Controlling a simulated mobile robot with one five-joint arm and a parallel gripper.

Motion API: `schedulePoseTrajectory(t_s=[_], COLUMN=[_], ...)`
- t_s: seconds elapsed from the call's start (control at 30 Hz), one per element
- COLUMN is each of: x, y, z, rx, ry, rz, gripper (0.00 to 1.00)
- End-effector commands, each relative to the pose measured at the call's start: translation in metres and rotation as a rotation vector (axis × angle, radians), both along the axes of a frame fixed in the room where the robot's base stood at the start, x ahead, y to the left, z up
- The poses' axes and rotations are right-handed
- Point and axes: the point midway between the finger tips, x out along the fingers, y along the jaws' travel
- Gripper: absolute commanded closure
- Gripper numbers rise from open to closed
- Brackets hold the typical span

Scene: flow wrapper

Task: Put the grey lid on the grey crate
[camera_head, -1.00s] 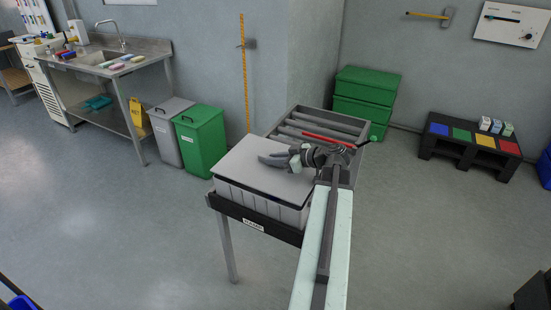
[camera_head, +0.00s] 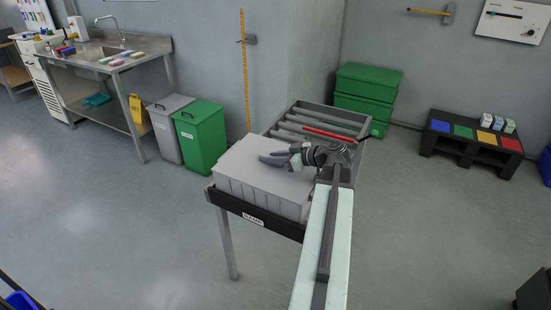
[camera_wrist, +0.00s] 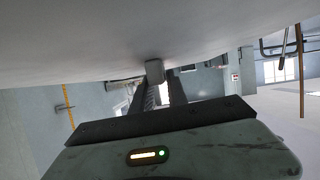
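The grey crate (camera_head: 262,199) stands on the near end of the roller table. The grey lid (camera_head: 242,158) lies flat over its top, with no dark gap showing between them in the head view. My gripper (camera_head: 272,160) is low over the lid, its dark fingers pointing left. In the wrist view a broad pale surface, apparently the lid (camera_wrist: 75,45), fills the top. A small grey knob (camera_wrist: 155,70) projects from it by my fingertips, with a finger on either side. Whether the fingers press on the knob or stand slightly apart is unclear.
The roller table (camera_head: 222,201) has a dark rim, and a red bar (camera_head: 327,134) lies across its far rollers. Green crates (camera_head: 366,92) are stacked behind it. A green bin (camera_head: 200,138) and a grey bin (camera_head: 166,128) stand left. The floor in front is clear.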

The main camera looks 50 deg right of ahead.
Motion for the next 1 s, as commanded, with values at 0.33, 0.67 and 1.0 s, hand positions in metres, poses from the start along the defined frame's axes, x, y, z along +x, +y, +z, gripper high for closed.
schedulePoseTrajectory(t_s=[0.33,0.67,1.0], x=[0.000,-0.045,-0.071], y=[0.000,-0.010,-0.016], z=[0.000,0.023,0.030], rx=[0.000,0.000,0.000], ry=[0.001,0.000,0.000], rz=[0.000,-0.002,0.000], gripper=[0.58,0.58,0.58])
